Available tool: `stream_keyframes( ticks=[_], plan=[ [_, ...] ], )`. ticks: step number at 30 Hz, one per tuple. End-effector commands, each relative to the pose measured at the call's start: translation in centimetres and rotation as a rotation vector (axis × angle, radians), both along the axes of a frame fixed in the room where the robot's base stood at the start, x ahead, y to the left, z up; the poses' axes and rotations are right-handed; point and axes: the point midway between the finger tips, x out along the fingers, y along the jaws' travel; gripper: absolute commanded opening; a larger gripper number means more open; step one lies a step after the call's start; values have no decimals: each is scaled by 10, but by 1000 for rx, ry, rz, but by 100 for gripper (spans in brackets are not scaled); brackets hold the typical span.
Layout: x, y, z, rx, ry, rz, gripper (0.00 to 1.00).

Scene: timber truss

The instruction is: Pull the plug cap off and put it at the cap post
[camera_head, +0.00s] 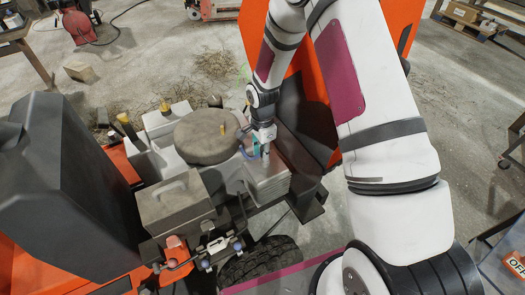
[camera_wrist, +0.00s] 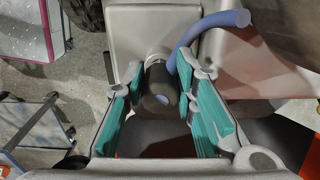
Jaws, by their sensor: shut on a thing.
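In the wrist view, the plug cap (camera_wrist: 156,84) looks like a dark rounded piece with a bluish end. It sits between the teal finger pads of my gripper (camera_wrist: 160,70), which is shut on it. A pale round part lies just behind the cap; I cannot tell whether they still touch. A thick blue hose (camera_wrist: 215,24) curves close beside the cap. In the head view, my gripper (camera_head: 265,152) is low over the light grey block of the machine, and the cap is too small to make out. I cannot single out the cap post.
A round grey-brown lid (camera_head: 205,135) lies left of my gripper. An orange panel (camera_head: 310,60) rises behind my arm. A black tyre (camera_head: 262,262) is below. Open concrete floor lies beyond.

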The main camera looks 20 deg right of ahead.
Motion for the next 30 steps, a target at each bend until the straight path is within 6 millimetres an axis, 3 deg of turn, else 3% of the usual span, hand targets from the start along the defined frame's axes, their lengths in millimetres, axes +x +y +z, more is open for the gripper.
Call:
stream_keyframes(
  ticks=[30],
  plan=[
    [0,0,12,0,-1,0,0]
  ],
)
